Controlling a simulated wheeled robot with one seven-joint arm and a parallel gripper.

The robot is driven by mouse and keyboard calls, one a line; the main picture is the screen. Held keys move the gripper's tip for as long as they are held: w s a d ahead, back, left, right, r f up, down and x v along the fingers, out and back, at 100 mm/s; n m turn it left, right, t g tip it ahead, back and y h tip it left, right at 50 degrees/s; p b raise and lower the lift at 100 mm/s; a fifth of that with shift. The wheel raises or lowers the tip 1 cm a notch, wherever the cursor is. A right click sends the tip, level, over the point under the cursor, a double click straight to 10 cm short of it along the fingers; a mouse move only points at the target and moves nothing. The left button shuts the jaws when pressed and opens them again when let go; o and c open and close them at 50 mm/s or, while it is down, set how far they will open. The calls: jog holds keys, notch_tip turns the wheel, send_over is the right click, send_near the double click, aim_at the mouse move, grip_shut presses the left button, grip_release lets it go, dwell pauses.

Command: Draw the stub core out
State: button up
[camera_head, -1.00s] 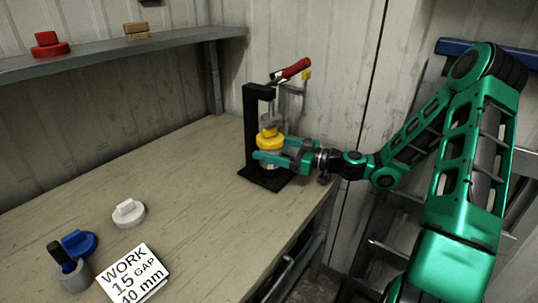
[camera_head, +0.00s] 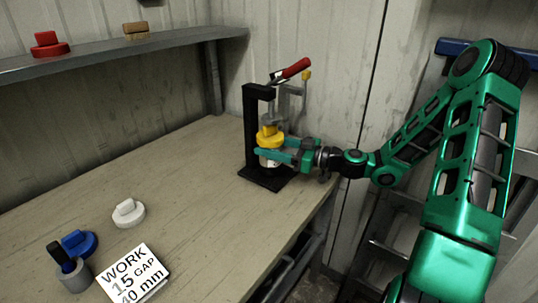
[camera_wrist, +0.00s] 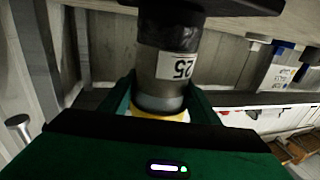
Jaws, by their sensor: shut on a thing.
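A grey cylinder with a white "25" label (camera_wrist: 178,66) and a yellow cap (camera_head: 270,137) stands upright in a black press frame (camera_head: 252,125). It also shows in the head view (camera_head: 268,163). My gripper (camera_head: 272,153) is shut around it just below the yellow cap. In the wrist view, which is upside down, my green fingers (camera_wrist: 160,100) flank the cylinder close to the yellow part. The cylinder's lower end is at the dark press base (camera_head: 266,179); contact there is unclear. I cannot pick out a stub core by sight.
The press has a red handle (camera_head: 296,68). The middle bench (camera_head: 150,175) is clear. A shelf (camera_head: 110,49) runs above.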

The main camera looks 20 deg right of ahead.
dwell(0.4)
jog(key=s+d, duration=0.8)
jog(key=s, duration=0.4)
jog(key=shift+d, duration=0.4)
dwell(2.2)
jog(key=shift+s, duration=0.1)
jog(key=shift+r, duration=0.15)
jog(key=shift+r, duration=2.45)
